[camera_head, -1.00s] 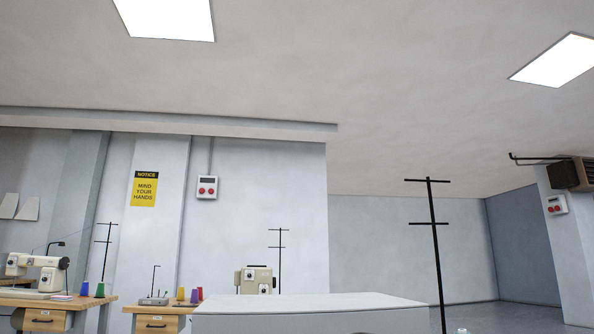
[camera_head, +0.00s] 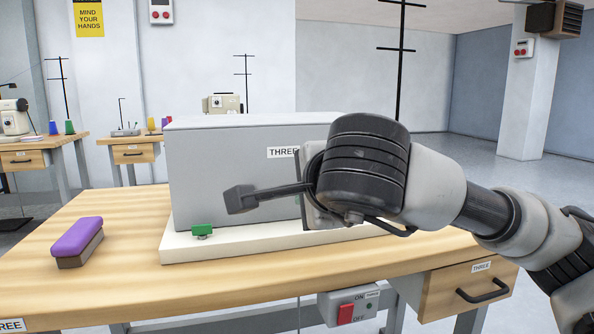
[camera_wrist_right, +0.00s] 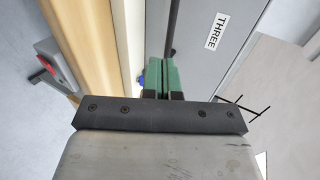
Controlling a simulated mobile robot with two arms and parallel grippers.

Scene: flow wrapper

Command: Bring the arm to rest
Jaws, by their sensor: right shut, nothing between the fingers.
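My right gripper (camera_wrist_right: 164,80) shows in the right wrist view with its green fingers pressed together and nothing between them. It points along the front of the grey machine (camera_head: 220,165), which carries a THREE label. In the head view my right arm (camera_head: 425,190) reaches in from the right, in front of the machine, and hides the fingers. A dark bar with a block at its end (camera_head: 240,199) sticks out left of my wrist. In the wrist view a dark rod (camera_wrist_right: 173,30) lies beyond the fingertips; contact cannot be told. My left gripper is not in view.
The machine's pale base (camera_head: 185,247) stands on a wooden table (camera_head: 130,275). A small green part (camera_head: 202,230) sits at its front edge. A purple-topped brush (camera_head: 77,240) lies at the left. A switch box (camera_head: 348,306) and drawer (camera_head: 467,289) are below the tabletop.

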